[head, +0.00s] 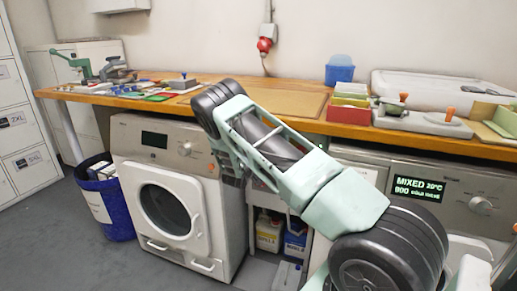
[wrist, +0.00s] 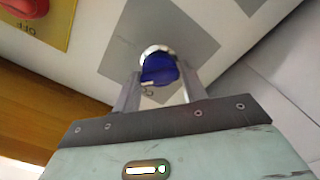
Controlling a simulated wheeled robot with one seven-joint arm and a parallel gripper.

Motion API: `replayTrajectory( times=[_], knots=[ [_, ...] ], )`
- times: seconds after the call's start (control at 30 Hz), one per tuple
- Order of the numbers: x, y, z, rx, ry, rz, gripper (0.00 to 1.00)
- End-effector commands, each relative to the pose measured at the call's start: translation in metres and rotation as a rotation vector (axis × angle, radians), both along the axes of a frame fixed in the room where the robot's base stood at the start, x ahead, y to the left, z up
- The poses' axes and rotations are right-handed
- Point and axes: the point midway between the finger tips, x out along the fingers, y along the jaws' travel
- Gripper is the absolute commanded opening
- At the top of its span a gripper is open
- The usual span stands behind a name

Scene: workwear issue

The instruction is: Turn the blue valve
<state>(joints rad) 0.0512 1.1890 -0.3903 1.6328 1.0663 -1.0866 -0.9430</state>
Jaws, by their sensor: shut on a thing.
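In the wrist view the blue valve (wrist: 158,69) is a dark blue knob with a pale metal ring behind it. It sits on a grey square plate (wrist: 197,42) on a white surface. My gripper (wrist: 158,88) has one finger on each side of the knob and is shut on it. The fingers partly cover its sides. In the head view my arm crosses the middle of the picture, and I cannot make out the gripper or the valve there.
A red knob (wrist: 25,6) on a yellow plate (wrist: 48,22) is close by in the wrist view. In the head view a wooden worktop (head: 290,98) runs above a white washing machine (head: 168,206). A blue bin (head: 105,200) stands left of it.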

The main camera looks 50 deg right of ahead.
Motion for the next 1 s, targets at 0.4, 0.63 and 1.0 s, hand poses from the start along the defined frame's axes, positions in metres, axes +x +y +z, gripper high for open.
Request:
replayTrajectory(
  times=[0.4,0.63,1.0],
  knots=[
    [0.0014,0.0020,-0.0009,-0.149,0.360,0.003,0.19],
    [0.0015,0.0019,-0.0020,-0.216,0.524,0.003,0.19],
    [0.0015,0.0018,-0.0029,-0.277,0.670,0.003,0.19]
  ],
)
